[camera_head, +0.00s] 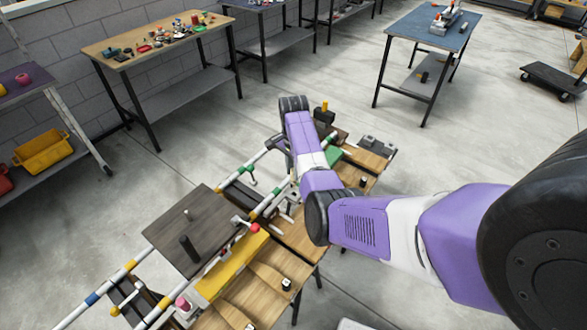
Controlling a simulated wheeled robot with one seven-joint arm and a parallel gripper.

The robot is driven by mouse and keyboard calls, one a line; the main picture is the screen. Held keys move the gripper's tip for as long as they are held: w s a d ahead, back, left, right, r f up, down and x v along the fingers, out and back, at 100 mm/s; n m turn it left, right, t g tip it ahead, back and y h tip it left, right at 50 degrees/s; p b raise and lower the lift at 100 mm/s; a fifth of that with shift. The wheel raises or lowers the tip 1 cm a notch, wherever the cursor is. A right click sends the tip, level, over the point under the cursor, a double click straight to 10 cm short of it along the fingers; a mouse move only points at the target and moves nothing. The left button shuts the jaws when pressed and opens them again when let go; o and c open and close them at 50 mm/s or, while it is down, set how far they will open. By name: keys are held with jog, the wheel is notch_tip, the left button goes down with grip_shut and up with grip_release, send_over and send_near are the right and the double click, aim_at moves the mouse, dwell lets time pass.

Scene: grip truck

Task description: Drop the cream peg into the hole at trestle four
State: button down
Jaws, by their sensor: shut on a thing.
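My gripper (278,143) shows only as a dark part beside the black wrist end of my purple arm, above the far part of the trestle row. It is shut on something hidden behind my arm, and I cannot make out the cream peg. The hole at trestle four cannot be picked out. Wooden trestle tops (257,285) run from the lower middle up towards the wrist, partly covered by my forearm. Small pale rods (283,216) lie beside the red-and-green banded rail, too small to identify.
Striped rails (120,275) run along the trestles.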

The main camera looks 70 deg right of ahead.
aim_at(294, 184)
jog(key=shift+f+b, duration=2.55)
jog(key=shift+f, duration=0.95)
jog(key=c, duration=1.1)
grip_release()
jog(key=shift+c, duration=0.2)
notch_tip(294, 184, up, 8)
jog(key=shift+f+b, duration=0.15)
jog(key=shift+b, duration=0.15)
jog(key=shift+d, duration=0.1)
